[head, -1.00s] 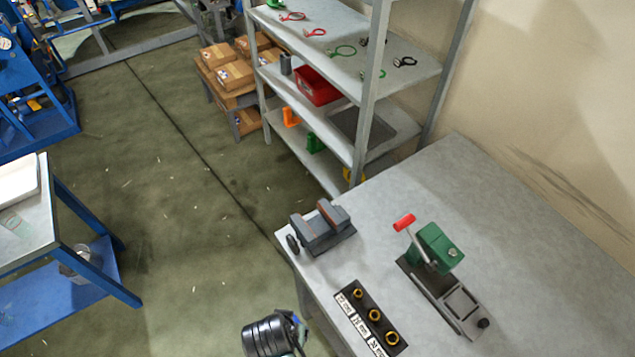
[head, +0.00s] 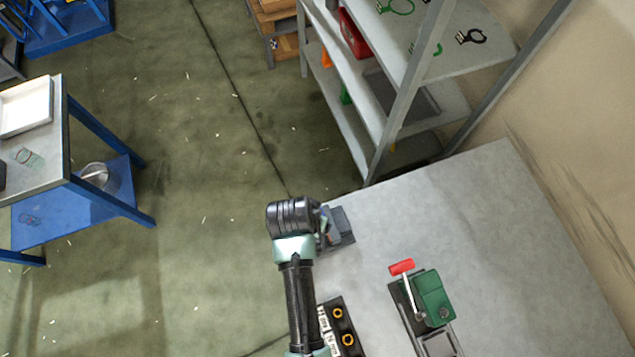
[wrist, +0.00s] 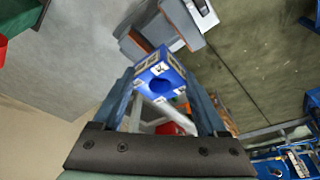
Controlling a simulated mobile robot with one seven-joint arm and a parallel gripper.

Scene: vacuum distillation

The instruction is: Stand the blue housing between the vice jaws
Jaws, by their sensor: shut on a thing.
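The blue housing (wrist: 158,77) is a block with a round hole and pale patches on its faces. In the wrist view it sits between the two fingers of my gripper (wrist: 165,88), which is shut on it. The grey vice (wrist: 182,22) with its brown-red jaw faces shows just beyond the housing, at the top of the wrist view. The housing appears apart from the jaws, though the depth gap is hard to judge. In the head view the vice (head: 343,232) stands at the bench's left corner, partly hidden behind my arm. The housing cannot be made out clearly there.
The grey bench (head: 440,210) is clear right of the vice. A green press with a red handle (head: 430,298) and a dark block with brass rings (head: 340,325) stand nearer. Metal shelving (head: 395,110) rises behind the bench. A blue-framed table (head: 130,195) stands left.

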